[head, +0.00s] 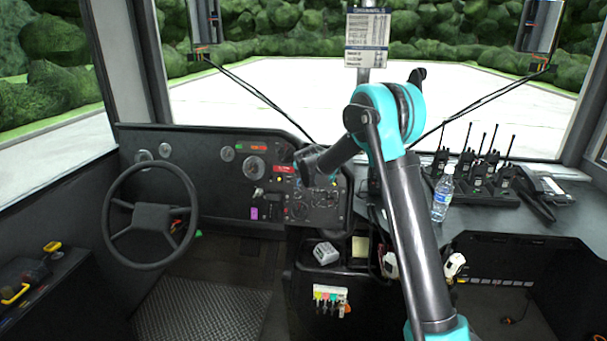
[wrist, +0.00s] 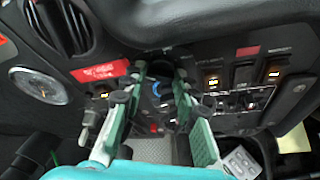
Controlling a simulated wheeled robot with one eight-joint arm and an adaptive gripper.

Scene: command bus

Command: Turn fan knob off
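My gripper (wrist: 161,76) reaches toward the dash panel in the wrist view, its two green fingers apart with a gap between the tips. Between them shows a dark knob area with a blue arc marking (wrist: 157,88), probably a control dial; I cannot tell for sure that it is the fan knob. The fingertips overlap the panel in the picture; contact is not clear. In the head view the end of my arm (head: 312,165) is in front of the right part of the control panel (head: 240,208) and hides some of its controls.
The steering wheel (head: 150,215) is left of the panel. A water bottle (head: 442,198) and several radios (head: 480,172) stand on the right shelf. In the wrist view, lit switches (wrist: 212,82) sit right of the fingers, and a gauge (wrist: 40,85) and red label (wrist: 100,72) left.

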